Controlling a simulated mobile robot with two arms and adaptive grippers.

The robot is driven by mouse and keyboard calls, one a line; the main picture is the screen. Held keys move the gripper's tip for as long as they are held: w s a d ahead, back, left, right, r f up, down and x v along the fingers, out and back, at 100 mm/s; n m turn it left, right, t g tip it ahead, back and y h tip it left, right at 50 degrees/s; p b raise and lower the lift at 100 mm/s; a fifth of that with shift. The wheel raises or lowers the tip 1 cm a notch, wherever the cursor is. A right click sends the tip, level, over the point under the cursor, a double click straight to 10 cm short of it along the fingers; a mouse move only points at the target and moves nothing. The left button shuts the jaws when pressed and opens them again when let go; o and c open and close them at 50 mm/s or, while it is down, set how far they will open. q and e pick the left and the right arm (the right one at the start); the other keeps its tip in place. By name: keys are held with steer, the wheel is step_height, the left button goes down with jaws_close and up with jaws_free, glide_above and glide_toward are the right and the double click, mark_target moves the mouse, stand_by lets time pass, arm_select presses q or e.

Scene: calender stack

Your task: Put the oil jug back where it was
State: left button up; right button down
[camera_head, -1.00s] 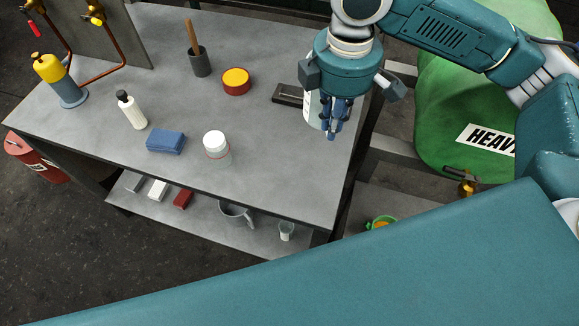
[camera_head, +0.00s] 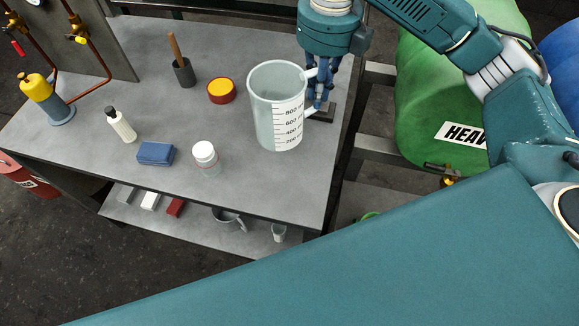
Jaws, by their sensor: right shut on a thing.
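The oil jug (camera_head: 275,115) is a pale, translucent measuring jug with black graduation marks. It is upright over the right part of the grey workbench (camera_head: 110,75), and its open top looks empty. My right gripper (camera_head: 318,100) is shut on the jug's handle, on its right side. The fingers partly hide the handle. The jug looks large and near, but I cannot tell how far its base is above the bench top. My left gripper is not in view.
A dark flat block (camera_head: 325,113) lies behind the gripper. A red-yellow tin (camera_head: 221,91), white jar (camera_head: 206,158), blue cloth (camera_head: 155,153), white bottle (camera_head: 121,126) and brush pot (camera_head: 184,72) stand left. The lower shelf (camera_head: 190,217) holds a grey jug (camera_head: 228,218).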

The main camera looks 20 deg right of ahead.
step_height(320, 180, down, 19)
steer(key=p, duration=0.3)
steer(key=shift+f+p, duration=0.2)
steer(key=shift+p, duration=0.2)
steer(key=shift+f, duration=0.15)
steer(key=c, duration=1.8)
jaws_free()
step_height(320, 180, up, 12)
steer(key=b, duration=0.3)
steer(key=shift+d, duration=0.15)
